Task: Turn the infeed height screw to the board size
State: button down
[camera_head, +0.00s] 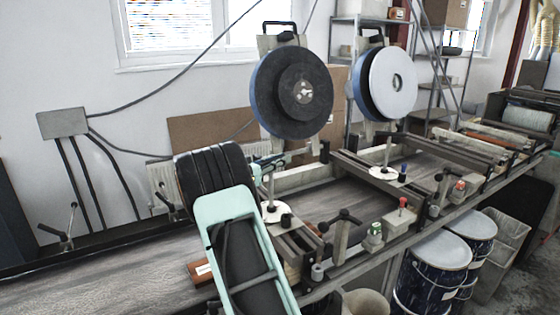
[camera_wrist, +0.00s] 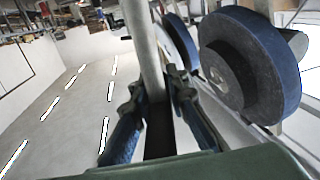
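The infeed height screw (camera_head: 270,186) is an upright grey rod above a round white plate (camera_head: 277,213) on the near end of the machine frame. My gripper (camera_head: 272,163) is at the top of this rod and covers its head. In the wrist view the two fingers of my gripper (camera_wrist: 158,95) are a little apart, with a grey post (camera_wrist: 145,50) and a dark strip between them. Whether the fingers press on anything is unclear. No scale reading or board-size figure is legible.
Two large sanding or buffing wheels (camera_head: 276,96) (camera_head: 398,84) stand behind the rod; the nearer is close in the wrist view (camera_wrist: 262,60). A second rod with a crossbar handle (camera_head: 388,150) stands farther right. Paint drums (camera_head: 432,255) stand below.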

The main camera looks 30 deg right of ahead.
jog(key=shift+t, duration=0.3)
jog(key=n+t+b, duration=0.1)
jog(key=t, duration=0.1)
jog(key=n+t+y+b, duration=0.1)
jog(key=n+b, duration=0.1)
jog(key=shift+w+a+f+t, duration=0.15)
jog(key=shift+w+f+t, duration=0.05)
jog(key=shift+w+t, duration=0.2)
jog(key=n+t+y+b, duration=0.2)
jog(key=b, duration=0.2)
jog(key=w+n+t+y+b, duration=0.1)
jog(key=t+y+b, duration=0.1)
jog(key=b, duration=0.3)
jog(key=a+n+t+y+b, duration=0.1)
jog(key=n+t+y+b, duration=0.1)
jog(key=t+b, duration=0.1)
jog(key=shift+w+a+n+b, duration=0.1)
jog(key=shift+w+n+b, duration=0.2)
jog(key=shift+b, duration=0.5)
jog(key=shift+a+n+y+b, duration=0.1)
jog(key=shift+n+y+b, duration=0.3)
jog(key=shift+b, duration=0.55)
jog(key=shift+w+a+r+t, duration=0.1)
jog(key=shift+r+t, duration=0.2)
jog(key=c, duration=1.9)
grip_release()
